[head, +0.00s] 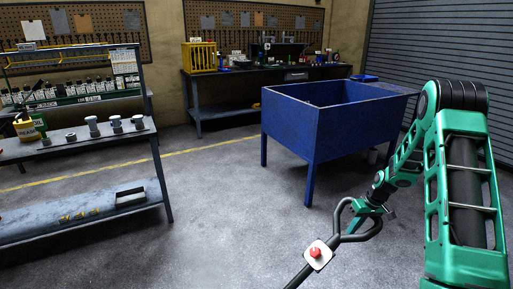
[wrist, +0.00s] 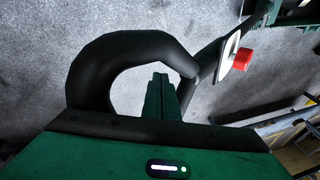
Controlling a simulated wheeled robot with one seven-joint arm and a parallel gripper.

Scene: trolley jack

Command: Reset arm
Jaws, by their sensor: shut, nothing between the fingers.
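My green and black arm reaches in from the right of the head view. My gripper (head: 362,208) is at the black loop handle (head: 342,230) of the trolley jack. In the wrist view my gripper (wrist: 160,84) shows its green fingers together, with nothing between them. They appear over the opening of the loop handle (wrist: 90,70); I cannot tell whether they touch it. A white plate with a red button (head: 315,252) sits on the handle's shaft, and the red button also shows in the wrist view (wrist: 242,59). The jack's body is largely out of the head view.
A blue metal bin on legs (head: 330,125) stands behind my gripper. A grey shelf table (head: 80,150) with small parts is at the left. A workbench (head: 225,85) with a yellow rack (head: 200,56) is at the back. The floor (head: 220,200) between them is clear.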

